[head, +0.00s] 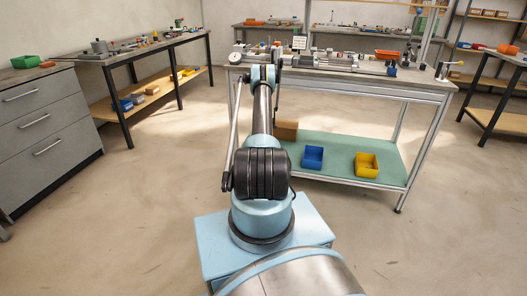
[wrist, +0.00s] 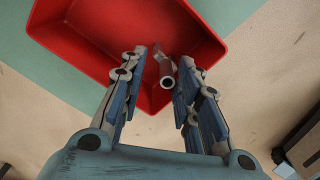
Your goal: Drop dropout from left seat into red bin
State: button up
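The red bin (wrist: 95,57) fills the upper part of the wrist view, its open top facing me. My gripper (wrist: 164,62) is over its near corner, with its two fingers spread. A small grey-brown tube-like piece (wrist: 167,80), likely the dropout, shows between the fingers. A gap separates it from the left finger. It looks close to the right finger, but I cannot tell whether they touch or how high it is over the bin. In the head view I cannot make out the gripper, the red bin or the left seat behind my arm.
The bench (head: 432,86) ahead carries a jig and parts. Its green lower shelf (head: 336,157) holds a blue bin (head: 313,157), a yellow bin (head: 367,165) and a brown box (head: 286,130). Side benches and grey drawers (head: 45,125) stand around. The floor between is clear.

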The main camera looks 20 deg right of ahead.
notch_tip(320, 180, up, 8)
dwell(0.5)
jog(key=shift+r, duration=0.1)
